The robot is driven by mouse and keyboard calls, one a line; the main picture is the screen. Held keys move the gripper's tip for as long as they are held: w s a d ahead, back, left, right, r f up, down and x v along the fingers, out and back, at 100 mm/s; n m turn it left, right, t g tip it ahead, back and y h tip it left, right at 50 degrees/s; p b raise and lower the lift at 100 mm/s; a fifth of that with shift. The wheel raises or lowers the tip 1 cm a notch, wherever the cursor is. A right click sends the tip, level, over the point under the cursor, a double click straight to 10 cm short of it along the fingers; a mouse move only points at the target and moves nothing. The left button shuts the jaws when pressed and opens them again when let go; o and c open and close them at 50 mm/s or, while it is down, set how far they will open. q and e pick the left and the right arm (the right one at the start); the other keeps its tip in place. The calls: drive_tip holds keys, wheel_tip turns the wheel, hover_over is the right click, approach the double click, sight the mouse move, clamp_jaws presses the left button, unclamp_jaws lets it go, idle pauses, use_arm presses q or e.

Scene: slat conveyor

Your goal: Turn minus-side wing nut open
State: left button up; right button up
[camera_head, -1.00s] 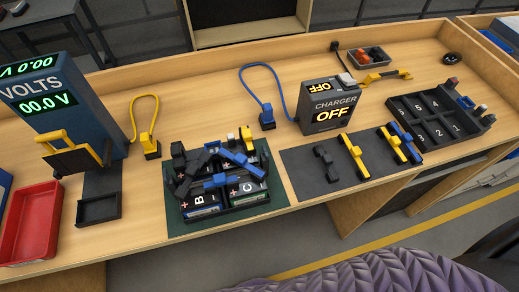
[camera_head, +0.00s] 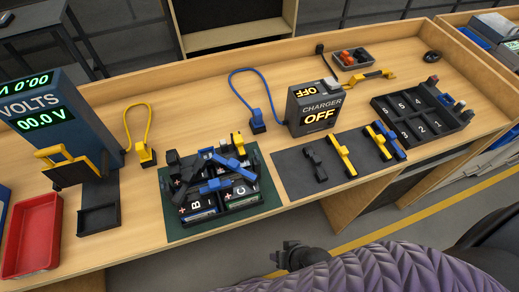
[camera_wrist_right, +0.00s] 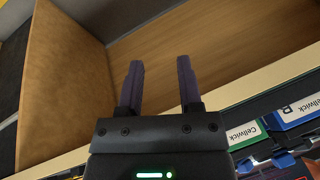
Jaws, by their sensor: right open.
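The battery tray (camera_head: 259,207) stands on a dark green mat (camera_head: 178,233) at the table's front. It holds dark batteries, among them one marked B (camera_head: 197,206) and one marked C (camera_head: 240,191), with red plus marks. Blue, black and yellow pieces crowd their tops. I cannot pick out which is the minus-side wing nut. My right gripper (camera_head: 292,250) is in front of the table edge, apart from the tray. In the right wrist view its two fingers (camera_wrist_right: 159,85) are open with nothing between them; battery labels (camera_wrist_right: 297,112) show at the right. My left gripper is out of view.
A charger reading OFF (camera_head: 315,108) and a dark mat (camera_head: 285,165) with yellow, blue and black tools are right of the tray. A volt meter (camera_head: 60,130), red bin (camera_head: 32,235) and yellow cable (camera_head: 140,115) are left. A numbered rack (camera_head: 420,115) stands far right.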

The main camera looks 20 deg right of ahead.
drive_tip(key=w+a+r+m+t+y+p, duration=0.1)
drive_tip(key=w+a+r+m+t+y, duration=0.2)
drive_tip(key=r+m, duration=0.35)
drive_tip(key=m+t+h+p, duration=0.45)
drive_tip(key=m+t, duration=0.25)
drive_tip(key=m, duration=1.9)
approach(257, 154)
drive_tip(key=shift+h, duration=0.45)
drive_tip(key=b+x, duration=0.1)
drive_tip(key=x, duration=0.2)
drive_tip(key=b+x, duration=0.1)
drive_tip(key=x, duration=0.1)
drive_tip(key=b+x, duration=0.2)
drive_tip(key=x, duration=0.1)
drive_tip(key=shift+w+a+f, duration=0.2)
drive_tip(key=shift+w+a, duration=0.05)
drive_tip(key=shift+a, duration=0.05)
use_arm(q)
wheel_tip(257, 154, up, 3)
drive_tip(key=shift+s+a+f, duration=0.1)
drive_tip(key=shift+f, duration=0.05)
use_arm(e)
drive_tip(key=shift+w, duration=0.3)
clamp_jaws()
